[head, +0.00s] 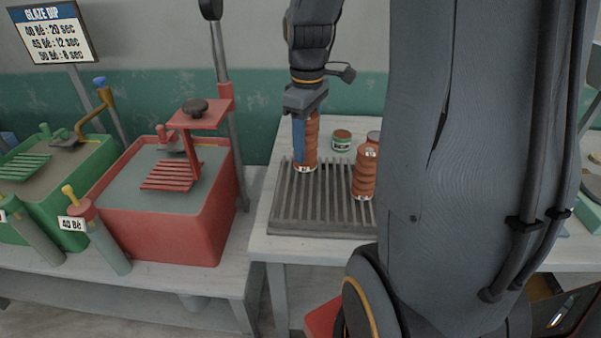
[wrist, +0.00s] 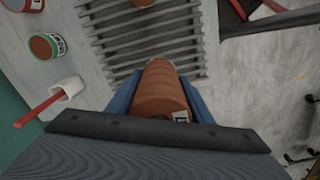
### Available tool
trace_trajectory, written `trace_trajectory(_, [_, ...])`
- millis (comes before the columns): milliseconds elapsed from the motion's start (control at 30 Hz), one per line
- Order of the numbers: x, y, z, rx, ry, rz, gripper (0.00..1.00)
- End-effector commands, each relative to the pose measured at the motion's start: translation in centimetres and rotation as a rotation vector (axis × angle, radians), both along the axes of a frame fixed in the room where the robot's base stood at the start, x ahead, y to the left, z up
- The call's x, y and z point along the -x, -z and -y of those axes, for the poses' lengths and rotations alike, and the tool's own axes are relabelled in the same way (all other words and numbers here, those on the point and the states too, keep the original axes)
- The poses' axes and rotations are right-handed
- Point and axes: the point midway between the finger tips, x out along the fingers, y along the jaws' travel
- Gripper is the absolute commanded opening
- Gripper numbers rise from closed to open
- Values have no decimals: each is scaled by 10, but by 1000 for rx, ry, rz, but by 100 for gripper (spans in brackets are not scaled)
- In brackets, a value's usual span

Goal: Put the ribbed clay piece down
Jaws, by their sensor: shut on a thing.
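My gripper (head: 303,148) points down, its blue fingers shut on a ribbed orange-brown clay piece (head: 312,135). The piece is upright, with a small white label near its foot. It is over the left back part of a grey slatted rack (head: 319,222); I cannot tell whether its foot touches the slats. In the wrist view the clay piece (wrist: 160,92) sits between the two blue fingers, with the rack (wrist: 150,45) beyond it. A second ribbed clay piece (head: 365,173) stands on the rack to the right, apart from the held one.
A green-labelled jar (head: 341,141) stands behind the rack. A white cup (wrist: 70,88) with a red stick shows in the wrist view. A red glaze tank (head: 190,235) and a green tank (head: 75,225) are on the left. Slats between the two pieces are bare.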

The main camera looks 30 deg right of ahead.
Motion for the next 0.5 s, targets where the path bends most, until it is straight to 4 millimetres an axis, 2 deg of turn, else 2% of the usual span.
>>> trace_trajectory(200, [1, 32, 0, -1, 0, -3, 0])
trace_trajectory(367, [0, 42, 0, 0, 0, -1, 0])
trace_trajectory(500, [2, 59, -1, -1, 0, -3, 0])
